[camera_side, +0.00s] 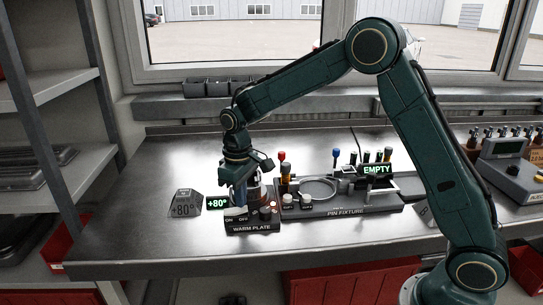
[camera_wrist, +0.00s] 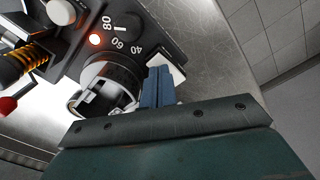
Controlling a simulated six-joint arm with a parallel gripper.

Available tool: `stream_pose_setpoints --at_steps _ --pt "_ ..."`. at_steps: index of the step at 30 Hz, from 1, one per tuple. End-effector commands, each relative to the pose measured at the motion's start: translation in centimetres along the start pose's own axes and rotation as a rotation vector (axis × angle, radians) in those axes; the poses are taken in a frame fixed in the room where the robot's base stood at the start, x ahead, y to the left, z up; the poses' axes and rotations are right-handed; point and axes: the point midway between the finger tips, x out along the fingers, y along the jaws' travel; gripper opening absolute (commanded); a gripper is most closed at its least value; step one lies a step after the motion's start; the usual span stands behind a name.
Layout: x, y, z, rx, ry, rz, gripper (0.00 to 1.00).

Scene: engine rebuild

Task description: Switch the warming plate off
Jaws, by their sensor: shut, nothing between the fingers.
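The warm plate unit (camera_side: 253,226) stands near the front of the bench, with OFF and ON marks on its front left. A green-lit display (camera_side: 217,203) beside it reads +80°. In the wrist view, the dial (camera_wrist: 126,24) with marks 40, 60 and 80 sits beside a glowing red lamp (camera_wrist: 95,40). A pale switch (camera_wrist: 178,72) shows right by my fingertips, partly hidden by them. My gripper (camera_side: 240,206) points down over the OFF/ON end of the unit. Its blue fingers (camera_wrist: 159,76) are shut together and empty. I cannot tell whether they touch the switch.
A metallic cylindrical part (camera_wrist: 104,88) stands close beside my fingers. The pin fixture (camera_side: 345,209) adjoins on the right, with red-topped (camera_side: 282,156) and blue-topped (camera_side: 336,152) uprights. The bench's left side is clear.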

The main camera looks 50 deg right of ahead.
Motion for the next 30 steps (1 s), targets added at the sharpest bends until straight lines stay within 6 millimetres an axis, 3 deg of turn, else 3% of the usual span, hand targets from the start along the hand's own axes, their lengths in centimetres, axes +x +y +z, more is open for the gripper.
stream_pose_setpoints --at_steps 30 --pt "1.1 0.0 0.0 0.000 -0.001 0.000 0.00"
